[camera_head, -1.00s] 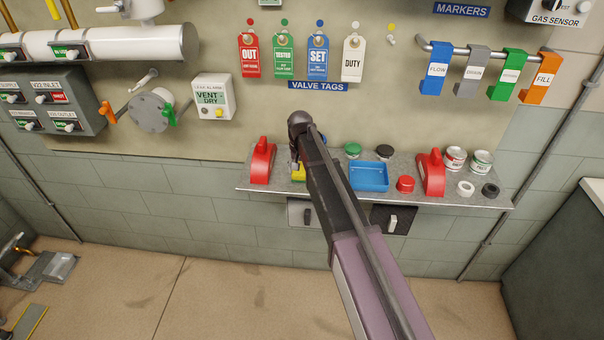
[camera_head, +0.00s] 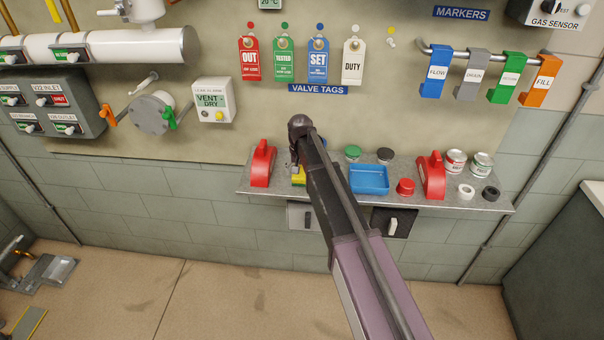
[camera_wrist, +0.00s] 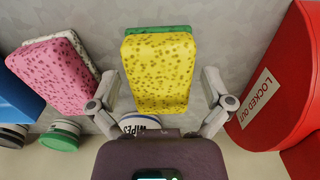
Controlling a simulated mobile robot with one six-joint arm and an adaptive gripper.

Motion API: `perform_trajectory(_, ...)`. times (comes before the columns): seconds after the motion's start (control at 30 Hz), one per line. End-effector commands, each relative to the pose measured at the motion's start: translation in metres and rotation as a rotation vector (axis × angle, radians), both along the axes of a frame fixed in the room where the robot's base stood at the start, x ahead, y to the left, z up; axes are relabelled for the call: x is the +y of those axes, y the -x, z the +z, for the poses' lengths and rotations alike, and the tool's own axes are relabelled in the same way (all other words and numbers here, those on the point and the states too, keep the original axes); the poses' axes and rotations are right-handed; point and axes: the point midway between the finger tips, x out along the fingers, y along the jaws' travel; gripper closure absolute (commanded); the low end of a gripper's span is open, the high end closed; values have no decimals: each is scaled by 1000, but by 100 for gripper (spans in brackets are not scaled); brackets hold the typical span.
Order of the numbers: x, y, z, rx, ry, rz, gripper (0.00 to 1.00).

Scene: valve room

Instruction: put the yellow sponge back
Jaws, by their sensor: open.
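The yellow sponge (camera_wrist: 160,72) with a green layer along its far side fills the middle of the wrist view. In the head view only a small yellow part of it (camera_head: 298,178) shows on the grey shelf (camera_head: 330,198), beside my arm. My gripper (camera_wrist: 160,100) is open, with one finger on each side of the sponge. In the head view the fingers are mostly hidden behind my arm.
A red "LOCKED OUT" case (camera_wrist: 278,85) stands close on the right in the wrist view; a pink sponge (camera_wrist: 52,75) lies left. A lid marked "WIPES" (camera_wrist: 140,122) is near my gripper. The shelf also holds a blue tray (camera_head: 369,180) and a red lid (camera_head: 405,187).

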Motion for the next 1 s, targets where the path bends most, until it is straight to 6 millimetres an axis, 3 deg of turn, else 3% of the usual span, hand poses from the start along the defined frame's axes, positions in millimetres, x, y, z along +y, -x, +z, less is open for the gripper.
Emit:
perform_trajectory(0.37,0,0,16,0,0,0,0)
perform_trajectory(1.0,-1,0,69,0,0,-1,0)
